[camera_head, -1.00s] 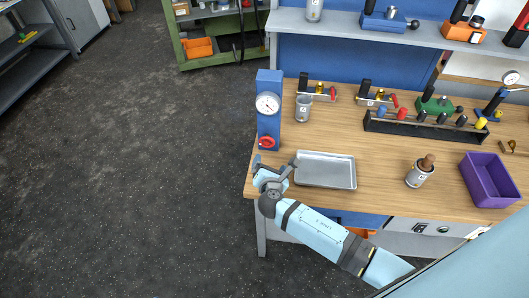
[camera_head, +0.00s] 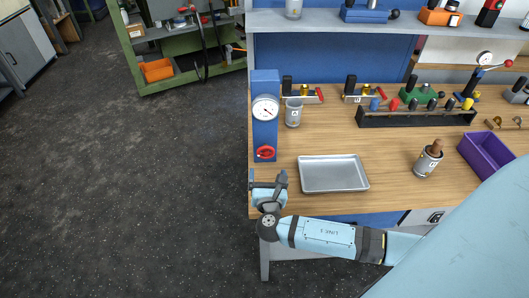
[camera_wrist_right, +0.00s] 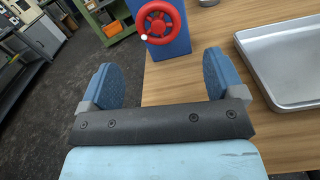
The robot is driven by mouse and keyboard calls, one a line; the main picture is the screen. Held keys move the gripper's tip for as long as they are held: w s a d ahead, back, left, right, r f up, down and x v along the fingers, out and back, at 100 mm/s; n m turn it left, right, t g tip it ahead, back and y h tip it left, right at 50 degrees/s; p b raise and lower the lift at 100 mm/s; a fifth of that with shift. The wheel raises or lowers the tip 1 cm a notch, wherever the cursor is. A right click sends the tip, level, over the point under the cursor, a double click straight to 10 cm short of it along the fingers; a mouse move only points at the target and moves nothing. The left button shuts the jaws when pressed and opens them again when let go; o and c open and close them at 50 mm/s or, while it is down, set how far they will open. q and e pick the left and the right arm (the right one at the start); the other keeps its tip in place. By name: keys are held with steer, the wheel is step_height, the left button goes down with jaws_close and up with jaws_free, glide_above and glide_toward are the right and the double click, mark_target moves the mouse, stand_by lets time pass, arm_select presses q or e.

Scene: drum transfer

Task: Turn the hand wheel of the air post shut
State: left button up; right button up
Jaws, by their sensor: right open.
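The blue air post (camera_head: 265,120) stands at the left edge of the wooden bench, with a round white gauge above a red hand wheel (camera_head: 265,153). My right gripper (camera_head: 267,181) is just in front of the post, below the wheel and apart from it. In the right wrist view the red wheel (camera_wrist_right: 161,22) with a white knob shows beyond the two blue fingers (camera_wrist_right: 159,80). The fingers are spread wide with nothing between them. My left gripper is not in view.
A metal tray (camera_head: 333,187) lies right of my right gripper; it also shows in the right wrist view (camera_wrist_right: 252,60). A grey cup (camera_head: 293,112) stands beside the post. A can with a brown-handled tool (camera_head: 427,161) and a purple bin (camera_head: 484,157) are farther right. Open floor lies left.

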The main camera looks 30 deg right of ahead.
mark_target(266, 155)
steer(key=x, duration=0.9)
steer(key=shift+w+d, duration=0.1)
steer(key=shift+w, duration=0.3)
steer(key=shift+c, duration=0.5)
steer(key=c, duration=0.8)
